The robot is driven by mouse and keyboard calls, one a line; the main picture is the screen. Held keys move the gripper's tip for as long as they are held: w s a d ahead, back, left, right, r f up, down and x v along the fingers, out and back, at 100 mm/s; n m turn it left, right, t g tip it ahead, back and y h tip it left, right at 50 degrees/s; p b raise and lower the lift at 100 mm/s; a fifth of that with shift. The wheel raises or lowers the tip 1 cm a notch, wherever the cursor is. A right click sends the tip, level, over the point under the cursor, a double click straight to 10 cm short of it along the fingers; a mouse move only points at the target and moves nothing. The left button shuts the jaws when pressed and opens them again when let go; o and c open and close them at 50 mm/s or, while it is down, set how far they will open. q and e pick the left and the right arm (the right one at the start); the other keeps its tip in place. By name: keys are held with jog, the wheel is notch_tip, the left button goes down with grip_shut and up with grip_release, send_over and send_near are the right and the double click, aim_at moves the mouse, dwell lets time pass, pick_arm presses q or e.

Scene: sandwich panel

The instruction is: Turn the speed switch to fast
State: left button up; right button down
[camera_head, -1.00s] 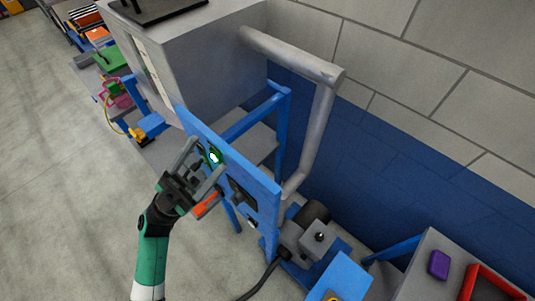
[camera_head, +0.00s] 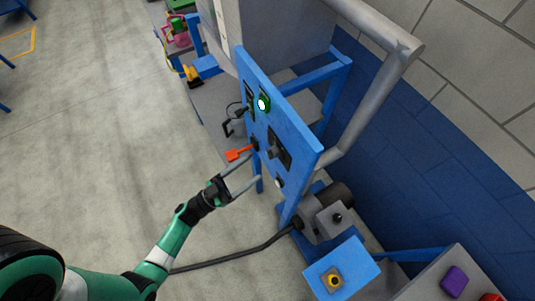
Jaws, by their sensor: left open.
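A blue upright panel (camera_head: 302,140) carries the controls. A lit green button (camera_head: 263,103) is near its top, and a black handle (camera_head: 233,124) juts out beside it. A red lever (camera_head: 239,154) sticks out lower down. A dark switch (camera_head: 278,149) on a black plate and a small pale knob (camera_head: 279,183) are on the right part. No label can be read, so I cannot tell for certain which is the speed switch. My left gripper (camera_head: 254,171) is open and empty in front of the panel's lower part, its fingers pointing at it, below the red lever. My right gripper is out of view.
A grey motor (camera_head: 322,216) and a blue box with a yellow-ringed button (camera_head: 336,281) stand at the lower right. A thick grey pipe (camera_head: 378,85) runs behind the panel. A dark cable (camera_head: 235,259) crosses the floor. The floor left of the panel is clear.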

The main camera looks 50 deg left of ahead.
aim_at(273, 152)
pick_arm(q)
jog(key=x, duration=0.7)
jog(key=shift+w, duration=0.1)
grip_shut()
